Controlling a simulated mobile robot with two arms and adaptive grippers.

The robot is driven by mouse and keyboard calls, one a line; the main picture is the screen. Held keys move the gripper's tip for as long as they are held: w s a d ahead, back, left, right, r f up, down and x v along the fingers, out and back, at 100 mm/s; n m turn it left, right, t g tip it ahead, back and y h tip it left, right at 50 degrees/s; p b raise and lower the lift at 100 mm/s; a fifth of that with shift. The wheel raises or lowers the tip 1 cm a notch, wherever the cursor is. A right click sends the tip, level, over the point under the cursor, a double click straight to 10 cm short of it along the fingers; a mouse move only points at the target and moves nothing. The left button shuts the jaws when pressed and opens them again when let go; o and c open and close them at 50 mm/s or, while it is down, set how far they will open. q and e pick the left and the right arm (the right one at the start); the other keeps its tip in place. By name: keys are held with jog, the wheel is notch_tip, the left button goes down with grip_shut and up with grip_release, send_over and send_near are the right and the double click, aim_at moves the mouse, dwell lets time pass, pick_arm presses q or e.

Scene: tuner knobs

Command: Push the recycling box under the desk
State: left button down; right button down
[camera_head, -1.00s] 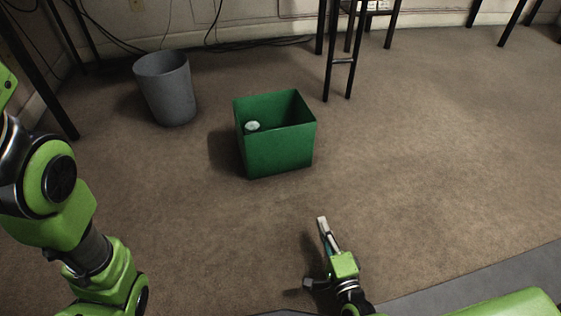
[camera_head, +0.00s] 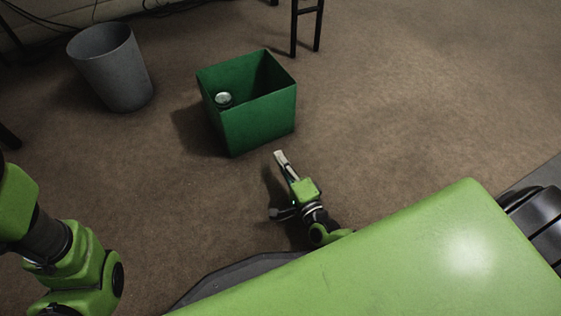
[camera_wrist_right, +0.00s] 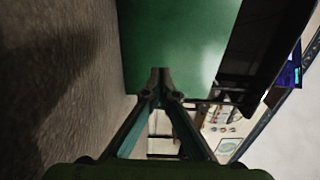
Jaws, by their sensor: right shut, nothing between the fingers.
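The recycling box is a green open-topped box (camera_head: 258,122) on the carpet, upright, with a small pale round item (camera_head: 223,99) inside. My right gripper (camera_head: 281,157) is shut and empty, low in front of the box near its lower right corner, with a small gap seen from the head. In the right wrist view the green box wall (camera_wrist_right: 180,35) fills the top middle, just beyond the shut fingertips (camera_wrist_right: 160,72); I cannot tell whether they touch it. My left arm shows at the lower left, but its gripper is out of view.
A grey bin (camera_head: 112,68) stands left of the box. Dark desk legs (camera_head: 307,27) stand behind it to the right. Cables run along the wall at the top left. The carpet (camera_head: 420,100) to the right is clear.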

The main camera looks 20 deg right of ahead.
aim_at(263, 129)
jog(key=w+b, duration=0.1)
jog(key=w, duration=0.2)
jog(key=w+b, duration=0.2)
jog(key=w, duration=0.1)
jog(key=w+b, duration=0.1)
jog(key=w, duration=0.2)
jog(key=shift+w+a+f+b, duration=0.1)
jog(key=shift+w+a+b, duration=0.05)
jog(key=shift+a+b, duration=0.15)
jog(key=shift+w, duration=0.35)
jog(key=shift+r, duration=0.2)
